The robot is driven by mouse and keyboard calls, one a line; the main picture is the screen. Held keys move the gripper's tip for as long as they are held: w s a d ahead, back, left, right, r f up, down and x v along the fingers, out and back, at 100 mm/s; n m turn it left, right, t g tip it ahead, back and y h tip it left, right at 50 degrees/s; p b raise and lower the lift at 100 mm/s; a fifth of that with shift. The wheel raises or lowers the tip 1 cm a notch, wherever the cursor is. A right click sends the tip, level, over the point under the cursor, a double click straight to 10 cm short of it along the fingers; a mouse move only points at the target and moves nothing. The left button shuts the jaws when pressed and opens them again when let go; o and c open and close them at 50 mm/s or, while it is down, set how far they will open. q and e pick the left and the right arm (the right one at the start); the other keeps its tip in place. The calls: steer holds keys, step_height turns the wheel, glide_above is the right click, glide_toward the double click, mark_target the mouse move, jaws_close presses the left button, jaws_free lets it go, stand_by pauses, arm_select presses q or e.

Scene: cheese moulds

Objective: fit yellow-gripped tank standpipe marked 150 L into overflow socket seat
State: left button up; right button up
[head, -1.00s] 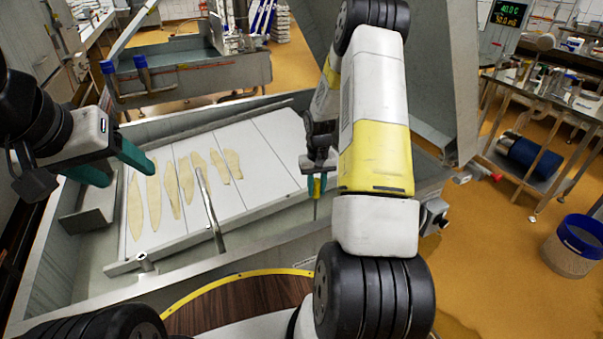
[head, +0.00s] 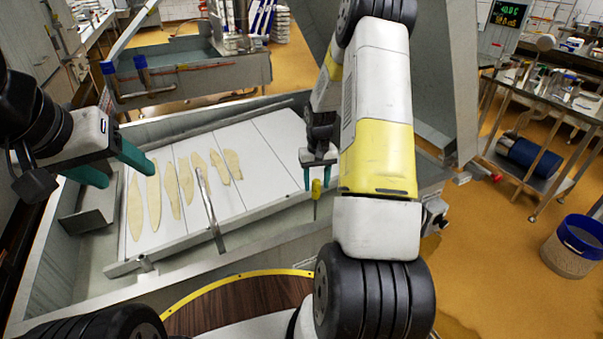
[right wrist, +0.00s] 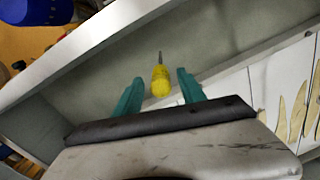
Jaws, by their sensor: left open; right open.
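The yellow-gripped standpipe (head: 316,190) stands roughly upright at the right end of the tank, its thin metal pipe below the grip. It also shows in the right wrist view (right wrist: 160,82), the yellow grip between and slightly beyond the two teal fingers. My right gripper (right wrist: 160,84) is open, with a gap on each side of the grip; it also shows in the head view (head: 318,178). The overflow socket seat and the pipe's lower end are not clearly visible, and no 150 L mark is readable. My left gripper (head: 113,168) is open and empty over the tank's left side.
The metal tank (head: 262,238) holds white panels (head: 262,165) with several pale strips (head: 154,195) on them. A metal bar (head: 210,215) rises across the panels. A blue-rimmed bucket (head: 575,245) and a steel cart (head: 550,105) stand to the right.

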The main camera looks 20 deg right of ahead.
step_height(320, 180, up, 9)
steer(key=s+a+r+t, duration=0.2)
steer(key=s+a+r, duration=0.25)
steer(key=r, duration=0.45)
steer(key=s+a+r+t, duration=0.1)
steer(key=s+a+r, duration=0.2)
steer(key=s+r, duration=0.35)
steer(key=s+a+r+n+t+y, duration=0.1)
steer(key=s+a+r, duration=0.2)
steer(key=s, duration=0.4)
steer(key=s+a+r+t+y, duration=0.1)
steer(key=s+a+r+t, duration=0.1)
steer(key=s+r, duration=0.3)
steer(key=shift+s+a+r+n, duration=0.2)
steer(key=shift+s+a+n, duration=0.2)
steer(key=shift+s+a, duration=0.65)
steer(key=shift+s+d, duration=0.2)
steer(key=shift+d, duration=0.05)
